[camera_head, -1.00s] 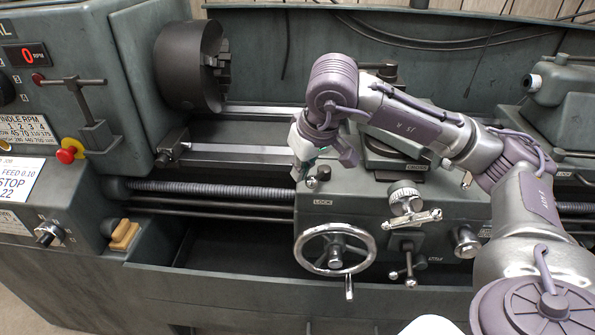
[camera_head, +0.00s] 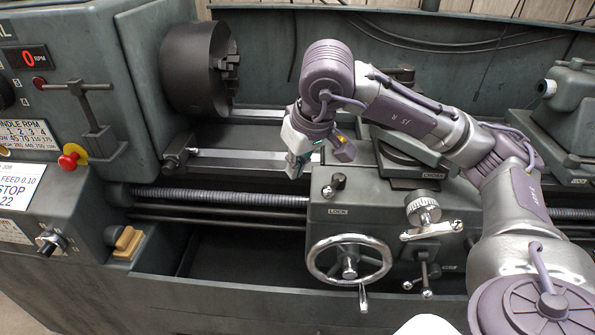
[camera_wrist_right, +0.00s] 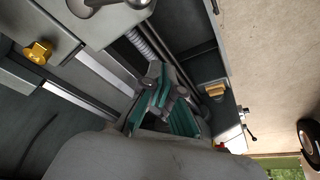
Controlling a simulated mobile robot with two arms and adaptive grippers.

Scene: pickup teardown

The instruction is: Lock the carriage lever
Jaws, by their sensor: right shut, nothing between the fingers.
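The carriage lever (camera_head: 335,186) is a short lever with a dark knob on the carriage's top left, just above the LOCK label (camera_head: 338,211). A rounded metal lever end (camera_wrist_right: 138,4), probably the same lever, is cut off by the top edge of the right wrist view. My right gripper (camera_head: 294,170) is left of the lever, beside the carriage's left end and apart from the lever. Its green-padded fingers (camera_wrist_right: 158,88) are closed and empty in the right wrist view. My left gripper is not in view.
The carriage (camera_head: 395,212) carries a chrome handwheel (camera_head: 380,270) and smaller levers. The chuck (camera_head: 190,68) is at upper left, and the lead screw (camera_head: 220,197) runs along the front. A yellow knob (camera_wrist_right: 38,52) stands on the carriage. The bed between chuck and carriage is open.

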